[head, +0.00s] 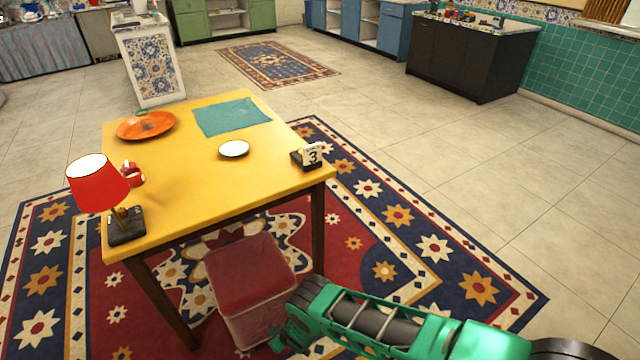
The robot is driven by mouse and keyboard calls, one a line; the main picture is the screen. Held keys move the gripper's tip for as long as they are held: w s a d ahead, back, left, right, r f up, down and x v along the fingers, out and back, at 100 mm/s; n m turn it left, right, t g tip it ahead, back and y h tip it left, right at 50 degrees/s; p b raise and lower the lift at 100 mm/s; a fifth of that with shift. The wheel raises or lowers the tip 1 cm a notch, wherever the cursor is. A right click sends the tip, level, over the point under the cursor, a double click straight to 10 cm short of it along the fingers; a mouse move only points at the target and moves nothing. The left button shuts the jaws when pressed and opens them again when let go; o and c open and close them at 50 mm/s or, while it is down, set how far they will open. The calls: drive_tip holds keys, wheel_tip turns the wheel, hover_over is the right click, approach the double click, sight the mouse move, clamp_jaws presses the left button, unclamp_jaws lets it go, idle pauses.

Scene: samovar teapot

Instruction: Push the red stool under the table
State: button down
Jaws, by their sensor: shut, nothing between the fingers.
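The red stool (240,275) stands upright on the patterned rug by the near side of the yellow table (190,200), between its two near legs. Its whole seat shows below the tabletop edge, so I cannot tell how far it reaches under the table. My gripper (278,342) is shut and empty, low at the stool's near right side. I cannot tell whether it touches the stool. The green arm covers the stool's lower right part.
The rug (435,245) lies underneath. Tiled floor (545,215) at right is clear.

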sight(270, 325)
drive_tip(key=shift+w+a+r, duration=0.1)
drive_tip(key=shift+w+a, duration=0.35)
drive_tip(key=shift+w, duration=0.25)
drive_tip(key=shift+w+a, duration=0.4)
drive_tip(key=shift+w, duration=0.25)
